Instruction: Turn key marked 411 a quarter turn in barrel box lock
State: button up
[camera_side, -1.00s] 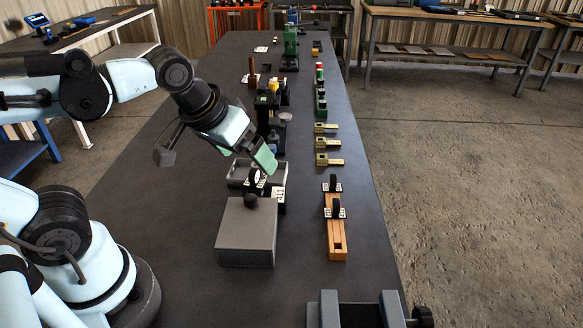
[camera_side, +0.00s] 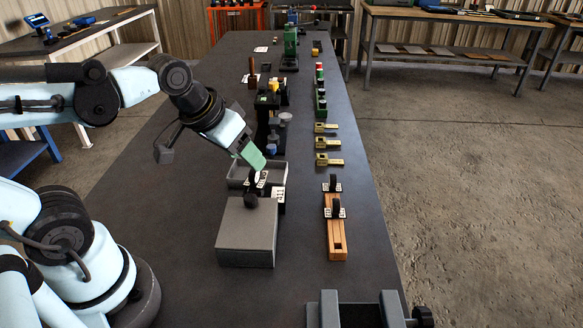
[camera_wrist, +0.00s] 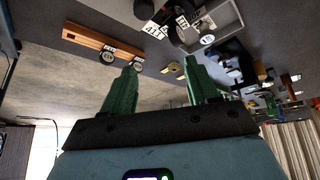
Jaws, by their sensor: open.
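A grey box (camera_side: 246,238) stands on the bench in the side view, with a black round part (camera_side: 251,201) at its far end. A white label reading 411 (camera_side: 279,193) is beside it; a partly readable label also shows in the wrist view (camera_wrist: 155,29). A black key with a white tag (camera_side: 258,179) is between the box and an open grey tray (camera_side: 278,172); I cannot tell whether it sits in a lock. My gripper (camera_side: 256,160) is above the tray, green fingers pointing down. In the wrist view my gripper (camera_wrist: 161,64) is open and empty, its fingers apart.
A wooden rack (camera_side: 336,240) holding black tagged keys lies to the right. Several brass pieces (camera_side: 328,160) and a row of buttons (camera_side: 320,95) are farther back. A grey vise-like fixture (camera_side: 360,312) is at the near edge. Bare bench lies between box and rack.

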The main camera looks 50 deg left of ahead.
aim_at(255, 181)
jog(key=w+a+r+n+g, duration=0.1)
jog(key=n+g, duration=0.1)
jog(key=w+a+r+n+g, duration=0.1)
jog(key=w+r+g, duration=0.1)
jog(key=shift+r+n, duration=0.15)
jog(key=shift+n, duration=0.25)
jog(key=shift+c, duration=1)
jog(key=shift+w+a+f+n+g, duration=0.15)
jog(key=shift+f+n+g, duration=0.15)
jog(key=shift+f, duration=1.55)
jog(key=shift+w+a+f+n+g, duration=0.1)
jog(key=shift+w+f+n+g, duration=0.2)
jog(key=shift+f, duration=1.6)
jog(key=shift+w+a+f+n+g, duration=0.15)
jog(key=shift+f+g, duration=0.25)
jog(key=shift+f, duration=1.45)
jog(key=shift+s, duration=0.1)
jog(key=shift+c, duration=0.2)
grip_shut()
jog(key=shift+n, duration=1.85)
